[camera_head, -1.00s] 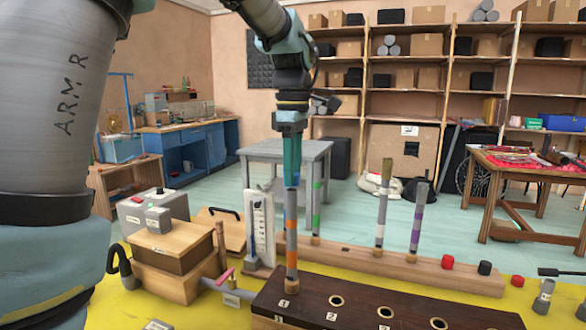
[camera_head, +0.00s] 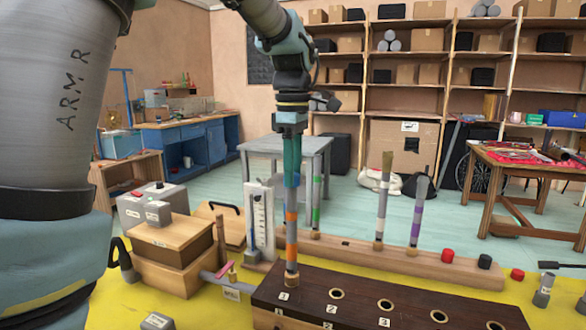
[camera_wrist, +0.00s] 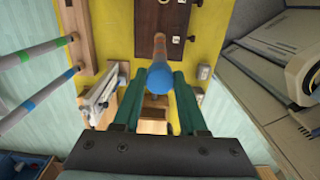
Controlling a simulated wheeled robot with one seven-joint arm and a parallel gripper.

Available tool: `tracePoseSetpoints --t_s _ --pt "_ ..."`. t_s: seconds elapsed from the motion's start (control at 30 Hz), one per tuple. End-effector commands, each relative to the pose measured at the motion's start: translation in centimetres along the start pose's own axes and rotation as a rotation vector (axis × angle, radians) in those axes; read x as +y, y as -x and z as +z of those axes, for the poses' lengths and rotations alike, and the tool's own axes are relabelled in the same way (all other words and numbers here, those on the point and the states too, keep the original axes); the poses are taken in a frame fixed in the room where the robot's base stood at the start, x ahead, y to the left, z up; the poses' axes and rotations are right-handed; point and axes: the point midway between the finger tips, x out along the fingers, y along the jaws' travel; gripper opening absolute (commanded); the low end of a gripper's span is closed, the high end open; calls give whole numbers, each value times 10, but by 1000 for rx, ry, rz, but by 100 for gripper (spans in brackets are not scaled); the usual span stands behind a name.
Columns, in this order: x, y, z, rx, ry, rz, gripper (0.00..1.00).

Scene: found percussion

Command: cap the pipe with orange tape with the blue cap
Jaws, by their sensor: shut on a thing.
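The pipe with orange tape (camera_head: 291,216) stands upright at the hole marked 1 of a dark wooden block (camera_head: 375,312). It also shows in the wrist view (camera_wrist: 160,46), running away below the gripper. My gripper (camera_head: 291,182) points straight down in line with the pipe's top. In the wrist view, the blue cap (camera_wrist: 160,77) lies between the tips of my teal fingers and covers the near end of the pipe. My gripper is shut on the blue cap. I cannot tell how far the cap is seated, because the fingers hide its sides.
Red (camera_head: 448,255) and black (camera_head: 484,261) caps lie at the right. A white gauge stand (camera_head: 260,220) is close left of the pipe.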

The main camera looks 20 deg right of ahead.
Motion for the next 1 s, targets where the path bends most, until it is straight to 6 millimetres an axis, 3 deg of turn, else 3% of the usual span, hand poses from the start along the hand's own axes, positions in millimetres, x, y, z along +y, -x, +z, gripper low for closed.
tracePoseSetpoints --t_s 0.53,0.57,0.87,1.0 --pt "0 -14 0 0 0 -1 0" --pt "0 -14 0 0 0 0 43" --pt "0 -13 0 0 0 0 76" --pt "0 -13 0 0 0 0 77"
